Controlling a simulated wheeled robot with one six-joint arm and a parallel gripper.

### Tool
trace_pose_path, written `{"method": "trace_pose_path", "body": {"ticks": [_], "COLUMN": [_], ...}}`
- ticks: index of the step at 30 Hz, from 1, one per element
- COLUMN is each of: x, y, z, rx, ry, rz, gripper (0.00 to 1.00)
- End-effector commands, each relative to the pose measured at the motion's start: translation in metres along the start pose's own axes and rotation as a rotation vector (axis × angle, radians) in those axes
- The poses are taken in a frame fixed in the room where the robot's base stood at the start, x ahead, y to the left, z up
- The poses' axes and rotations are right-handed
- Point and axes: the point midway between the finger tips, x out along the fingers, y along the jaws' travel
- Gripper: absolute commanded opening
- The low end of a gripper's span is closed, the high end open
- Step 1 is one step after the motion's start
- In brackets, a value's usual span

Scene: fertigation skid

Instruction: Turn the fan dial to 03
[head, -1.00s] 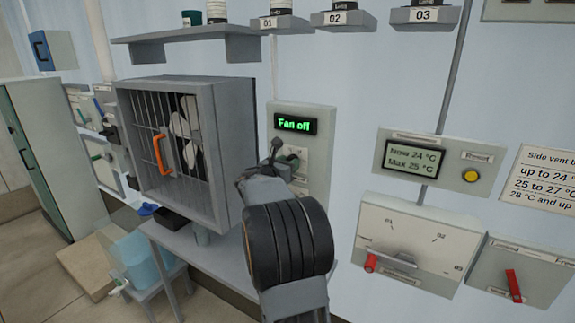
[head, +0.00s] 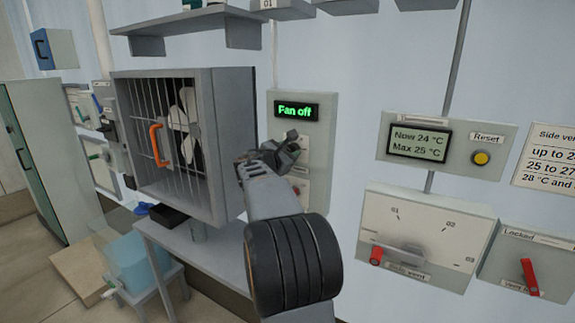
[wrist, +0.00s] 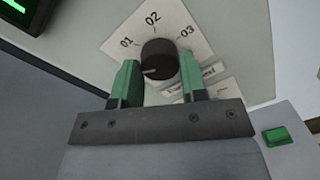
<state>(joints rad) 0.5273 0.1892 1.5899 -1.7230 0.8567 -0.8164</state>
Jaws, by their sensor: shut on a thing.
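The fan dial (wrist: 158,60) is a round black knob on a white plate marked 01, 02 and 03. A pale mark on the knob points to the lower left, away from the numbers. My gripper (wrist: 160,68) has one green finger on each side of the knob and is shut on it. In the head view my gripper (head: 284,150) is at the fan control box (head: 318,142) and hides the dial. The box's display (head: 296,111) reads "Fan off" in green.
The caged fan (head: 165,150) with an orange handle stands close left of my arm. Right are the Now/Max display box (head: 420,145), a side vent dial panel (head: 420,220) and a red-lever box (head: 528,275). A green button (wrist: 277,136) shows in the wrist view.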

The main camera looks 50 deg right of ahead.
Motion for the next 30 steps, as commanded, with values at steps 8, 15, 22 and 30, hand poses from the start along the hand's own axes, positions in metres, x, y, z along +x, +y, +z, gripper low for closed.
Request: {"method": "trace_pose_path", "body": {"ticks": [8,15,22,30], "x": [0.0007,0.0008,0.0008,0.0006], "y": [-0.004,-0.0041,-0.0041,-0.0043], "z": [-0.0034,-0.0025,-0.0021,-0.0016], "rx": [0.266,0.493,0.711,0.968], "ry": [0.008,0.019,0.03,0.043], "rz": [0.0,0.0,0.001,0.002], "gripper": [0.16,0.16,0.16,0.16]}}
